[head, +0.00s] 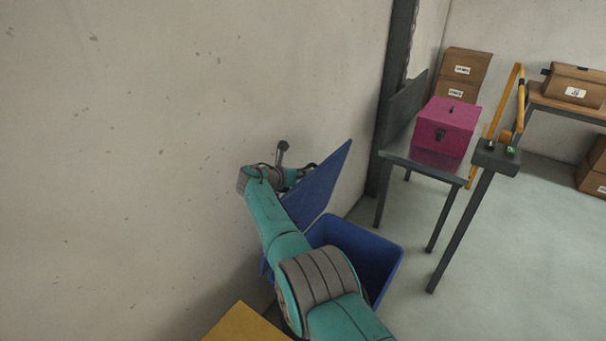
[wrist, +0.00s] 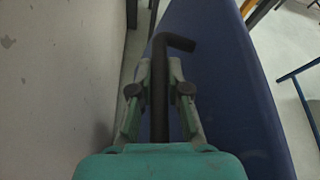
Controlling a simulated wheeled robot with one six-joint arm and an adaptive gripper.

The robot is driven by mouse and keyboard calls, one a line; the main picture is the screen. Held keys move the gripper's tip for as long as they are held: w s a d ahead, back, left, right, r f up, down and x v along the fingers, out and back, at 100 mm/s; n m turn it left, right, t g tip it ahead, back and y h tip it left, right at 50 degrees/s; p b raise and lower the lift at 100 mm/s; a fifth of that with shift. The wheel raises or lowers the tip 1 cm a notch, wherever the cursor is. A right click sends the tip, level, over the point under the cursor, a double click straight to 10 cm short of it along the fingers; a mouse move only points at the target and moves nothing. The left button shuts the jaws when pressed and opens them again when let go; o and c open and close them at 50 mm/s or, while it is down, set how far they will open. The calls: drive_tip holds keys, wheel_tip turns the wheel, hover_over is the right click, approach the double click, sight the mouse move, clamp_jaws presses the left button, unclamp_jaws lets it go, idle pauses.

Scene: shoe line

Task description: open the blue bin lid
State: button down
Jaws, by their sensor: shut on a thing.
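The blue bin (head: 380,250) stands on the floor by the wall, its top open on the side I can see. Its blue lid (head: 326,182) is raised and tilted steeply up; it also fills much of the right side in the wrist view (wrist: 225,80). My gripper (head: 304,171) is at the wall side of the lid. In the wrist view my gripper (wrist: 160,90) is shut on a dark bent bar (wrist: 177,42), which looks like the lid's handle. Where the bar joins the lid is not clear. My arm hides part of the bin.
The wall (head: 150,130) is close beside my gripper and the lid. A metal table (head: 425,157) with a pink box (head: 446,128) stands behind the bin to the right. A yellow surface (head: 245,325) is at the bottom.

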drive_tip(key=c, duration=1.1)
unclamp_jaws()
drive_tip(key=shift+r, duration=0.1)
drive_tip(key=shift+c, duration=0.2)
drive_tip(key=shift+s+a, duration=0.1)
drive_tip(key=shift+a, duration=0.05)
drive_tip(key=v, duration=1.1)
drive_tip(key=shift+s+a+r, duration=0.2)
drive_tip(key=shift+r, duration=0.05)
